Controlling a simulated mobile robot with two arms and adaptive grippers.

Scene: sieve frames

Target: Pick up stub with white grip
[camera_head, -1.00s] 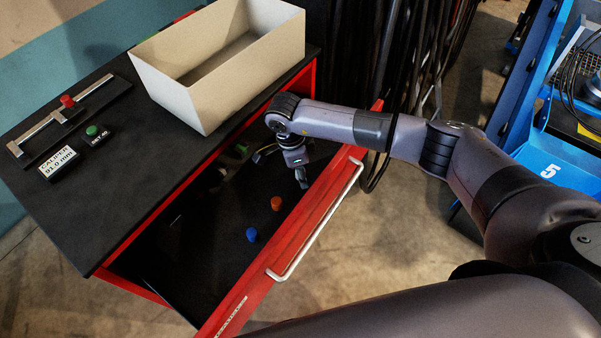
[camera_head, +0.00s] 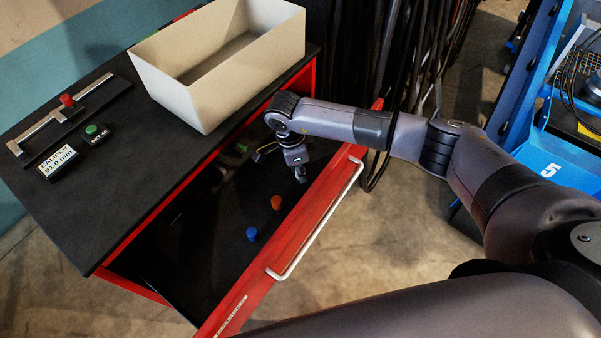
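The open drawer of the red cabinet (camera_head: 300,225) holds small parts with coloured grips on its dark floor. A blue grip (camera_head: 252,234) and an orange grip (camera_head: 277,202) stand apart near the front wall. A green grip (camera_head: 241,148) lies deeper in, by the cabinet. I cannot make out a white grip for certain. My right gripper (camera_head: 300,174) points down into the drawer's far right part, beyond the orange grip. Its fingers are small and dark, and whatever lies between or under them is hidden. My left gripper is not in view.
A cream open box (camera_head: 200,105) stands on the black cabinet top. A caliper (camera_head: 60,122), a green button (camera_head: 92,130) and a display reading 91.0 mm (camera_head: 58,162) are at the left. The drawer's white handle (camera_head: 318,222) faces front. A blue cart (camera_head: 550,170) stands right.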

